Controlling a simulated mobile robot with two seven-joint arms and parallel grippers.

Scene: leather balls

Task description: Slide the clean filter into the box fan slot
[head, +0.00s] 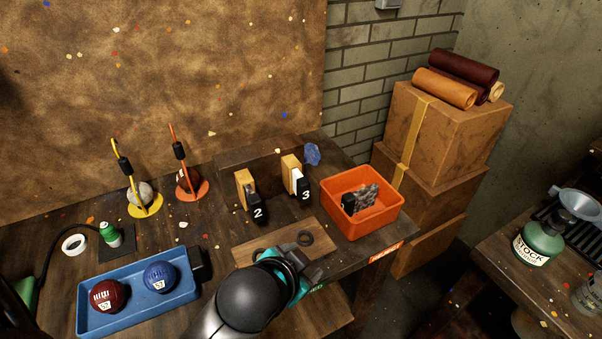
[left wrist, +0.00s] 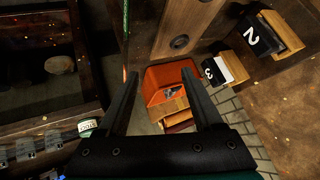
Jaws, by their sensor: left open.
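I cannot make out a filter or a box fan with a slot in either view. My left gripper (left wrist: 160,72) is open in the left wrist view, with its two dark fingers apart and nothing between them. The fingertips are hidden there. In the left wrist view the board (left wrist: 190,22) and an orange bin (left wrist: 158,72) lie beyond the fingers. My right gripper is not in view.
A blue tray (head: 134,317) holds a red ball (head: 107,295) and a blue ball (head: 160,276). Numbered blocks 2 (head: 256,212) and 3 (head: 304,192) stand behind the board. The orange bin (head: 371,230) is at the bench's right. Cardboard boxes (head: 450,135) stand beyond it.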

